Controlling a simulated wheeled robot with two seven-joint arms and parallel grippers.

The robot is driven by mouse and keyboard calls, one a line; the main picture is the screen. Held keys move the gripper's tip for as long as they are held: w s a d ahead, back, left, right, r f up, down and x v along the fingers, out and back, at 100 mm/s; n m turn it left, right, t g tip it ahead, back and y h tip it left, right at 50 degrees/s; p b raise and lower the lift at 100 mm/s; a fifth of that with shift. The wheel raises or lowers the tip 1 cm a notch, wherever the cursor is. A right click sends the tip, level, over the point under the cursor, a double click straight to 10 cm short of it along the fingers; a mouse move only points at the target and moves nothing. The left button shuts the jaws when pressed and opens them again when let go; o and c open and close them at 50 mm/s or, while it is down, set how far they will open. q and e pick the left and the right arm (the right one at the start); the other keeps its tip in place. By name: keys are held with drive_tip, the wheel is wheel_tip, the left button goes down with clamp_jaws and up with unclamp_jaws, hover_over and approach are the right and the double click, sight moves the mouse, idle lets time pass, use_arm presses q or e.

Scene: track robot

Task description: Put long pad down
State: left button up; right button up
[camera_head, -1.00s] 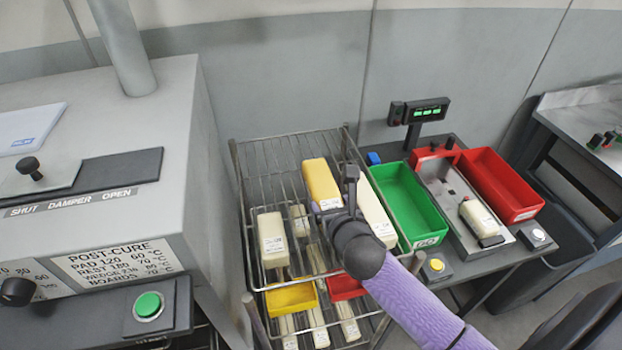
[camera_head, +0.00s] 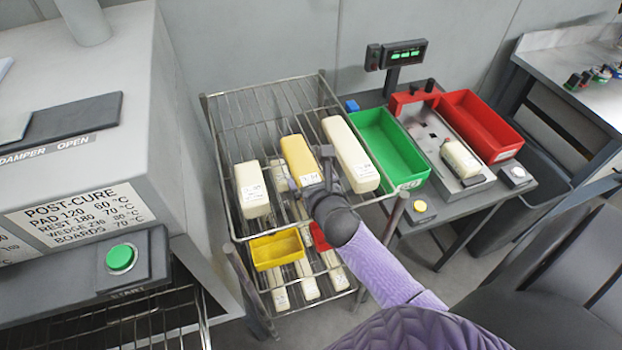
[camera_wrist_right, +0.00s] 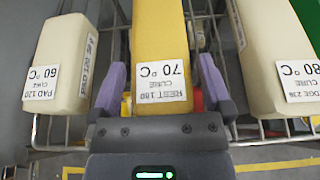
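A yellow block (camera_head: 299,160) labelled REST 180, 70 °C lies on the wire rack's top shelf (camera_head: 238,130), between two cream blocks. The shorter cream block (camera_head: 251,188) on the left reads PAD 120, 60 °C. My right gripper (camera_head: 316,168) is at the near end of the yellow block. In the right wrist view its fingers (camera_wrist_right: 160,75) stand either side of the yellow block (camera_wrist_right: 160,40), with a gap at each side. My left gripper is not in view.
A yellow bin (camera_head: 277,250) and more cream blocks are on the rack's lower level. A green bin (camera_head: 390,148), a red bin (camera_head: 482,125) and a scale-like fixture with a cream block (camera_head: 461,158) stand right. The grey oven (camera_head: 90,190) stands left.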

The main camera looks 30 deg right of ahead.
drive_tip(key=shift+r, duration=0.25)
drive_tip(key=p+v, duration=0.3)
drive_tip(key=v, duration=0.9)
drive_tip(key=s+a+f+m+g+y, duration=0.1)
drive_tip(key=s+f+m+g, duration=0.2)
drive_tip(key=f+m, duration=0.45)
drive_tip(key=s+a+f+m+g+y, duration=0.15)
drive_tip(key=s+f+m, duration=0.3)
drive_tip(key=f, duration=0.55)
drive_tip(key=s+a+f+m+g, duration=0.1)
drive_tip(key=s+f+m+g, duration=0.2)
drive_tip(key=s+f+m, duration=0.3)
drive_tip(key=s+a+f+m+g, duration=0.1)
drive_tip(key=s+f+m+g, duration=0.3)
drive_tip(key=s+m, duration=0.8)
wheel_tip(320, 180, down, 2)
drive_tip(key=shift+a+f+m, duration=0.15)
drive_tip(key=shift+m, duration=0.35)
drive_tip(key=shift+s+g+y, duration=0.1)
drive_tip(key=shift+g+y, duration=0.15)
